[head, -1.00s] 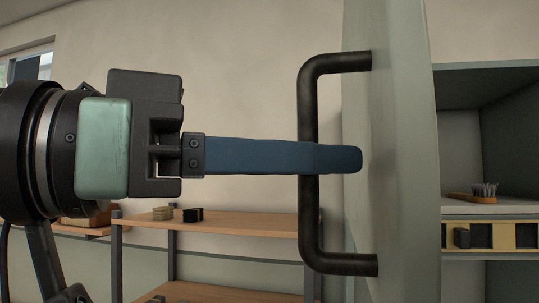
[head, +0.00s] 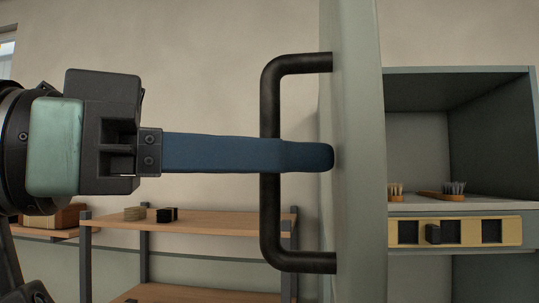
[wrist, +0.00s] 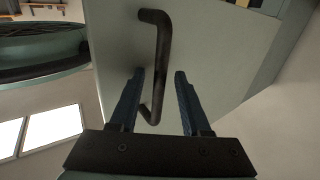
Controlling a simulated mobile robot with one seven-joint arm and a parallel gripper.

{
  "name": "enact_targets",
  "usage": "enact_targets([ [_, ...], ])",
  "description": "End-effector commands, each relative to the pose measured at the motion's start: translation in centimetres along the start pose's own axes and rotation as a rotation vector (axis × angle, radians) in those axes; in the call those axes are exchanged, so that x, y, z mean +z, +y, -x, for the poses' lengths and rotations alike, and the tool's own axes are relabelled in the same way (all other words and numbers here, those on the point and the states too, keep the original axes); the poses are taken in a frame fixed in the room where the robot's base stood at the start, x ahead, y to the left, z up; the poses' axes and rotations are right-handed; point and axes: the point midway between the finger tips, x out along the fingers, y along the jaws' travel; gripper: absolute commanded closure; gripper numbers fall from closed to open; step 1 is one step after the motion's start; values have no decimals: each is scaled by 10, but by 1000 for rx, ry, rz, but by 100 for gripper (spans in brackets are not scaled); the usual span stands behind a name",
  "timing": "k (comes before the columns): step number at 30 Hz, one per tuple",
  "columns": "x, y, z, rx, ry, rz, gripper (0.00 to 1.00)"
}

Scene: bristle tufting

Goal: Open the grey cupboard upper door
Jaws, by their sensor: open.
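The grey-green cupboard door (head: 358,120) stands open in the head view, seen nearly edge-on, with the cupboard interior showing to its right. Its black bar handle (head: 270,95) is upright on the door's left face. My gripper (head: 322,157) reaches in from the left, its blue near finger crossing in front of the handle's middle, tip close to the door face. In the wrist view, my gripper (wrist: 160,75) is open, with its two fingers on either side of the handle (wrist: 163,55). Whether a finger touches the bar I cannot tell.
Inside the cupboard, brushes (head: 452,191) rest on a shelf above a yellow strip (head: 470,232) with dark square openings. A low wooden shelf unit (head: 195,222) with small blocks stands behind my gripper. Windows (wrist: 52,130) show in the wrist view.

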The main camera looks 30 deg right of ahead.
Motion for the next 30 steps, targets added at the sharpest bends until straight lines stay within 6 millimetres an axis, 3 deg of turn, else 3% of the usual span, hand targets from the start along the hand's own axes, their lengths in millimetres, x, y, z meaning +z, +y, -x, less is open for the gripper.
enact_targets([
  [14,1,0,7,-2,1,0,53],
  [30,1,0,112,-1,0,0,53],
])
